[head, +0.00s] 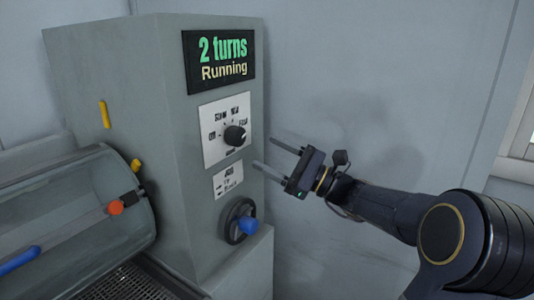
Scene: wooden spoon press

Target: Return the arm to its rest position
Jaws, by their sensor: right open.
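My right gripper (273,158) is open and empty. Its two fingers point left toward the front face of a grey machine cabinet (105,95), near its right edge. A black selector knob (235,136) on a white labelled plate is just left of the fingers, and a gap shows between the upper fingertip and the knob. My right arm reaches in from the lower right. My left gripper is not in view.
A display (219,60) reads "2 turns Running". Yellow levers (104,114) stick out of the cabinet side. Bare grey wall (370,70) fills the right.

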